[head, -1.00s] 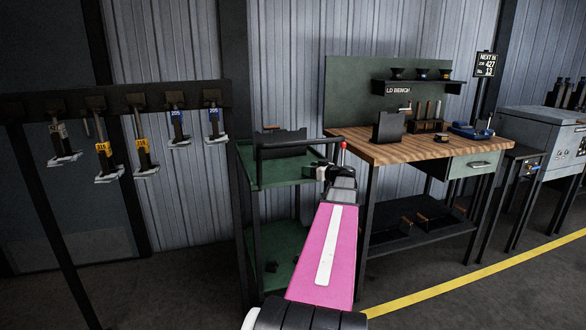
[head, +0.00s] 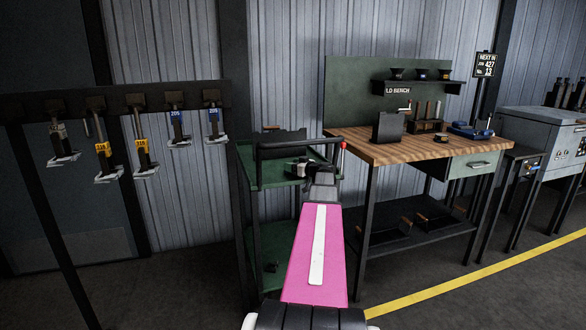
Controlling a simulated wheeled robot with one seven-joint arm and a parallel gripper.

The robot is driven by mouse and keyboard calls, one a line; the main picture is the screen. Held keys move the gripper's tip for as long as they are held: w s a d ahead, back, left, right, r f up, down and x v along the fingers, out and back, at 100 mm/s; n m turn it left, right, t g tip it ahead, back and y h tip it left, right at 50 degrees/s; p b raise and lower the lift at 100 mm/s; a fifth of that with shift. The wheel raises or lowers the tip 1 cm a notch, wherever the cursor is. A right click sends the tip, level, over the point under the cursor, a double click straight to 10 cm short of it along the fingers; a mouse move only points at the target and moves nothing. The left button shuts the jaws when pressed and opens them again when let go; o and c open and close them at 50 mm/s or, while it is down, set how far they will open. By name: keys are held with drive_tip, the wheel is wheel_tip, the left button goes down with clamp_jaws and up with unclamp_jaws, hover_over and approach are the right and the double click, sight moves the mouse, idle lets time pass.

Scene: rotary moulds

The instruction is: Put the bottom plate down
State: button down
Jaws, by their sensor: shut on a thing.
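My gripper (head: 294,168) is at the end of my pink arm, over the upper shelf of the green trolley (head: 248,172). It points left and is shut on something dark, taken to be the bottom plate. The held thing is small and mostly hidden by the gripper and shadow, so its outline and any contact with the shelf cannot be told. A dark upright panel (head: 284,139) stands at the back of the trolley top, behind a black bar (head: 290,148) with a red knob at its right end.
A wooden-topped bench (head: 430,150) stands to the right, with a dark upright block (head: 388,127) and tools on it. A rack (head: 70,103) with hanging tagged clamps is at the left. Small dark items (head: 272,266) lie on the trolley's lower shelf.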

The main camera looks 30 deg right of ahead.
drive_tip(key=shift+f, duration=0.35)
drive_tip(key=shift+c, duration=1.2)
unclamp_jaws()
drive_tip(key=shift+f, duration=0.1)
drive_tip(key=shift+s, duration=0.1)
drive_tip(key=v, duration=1.2)
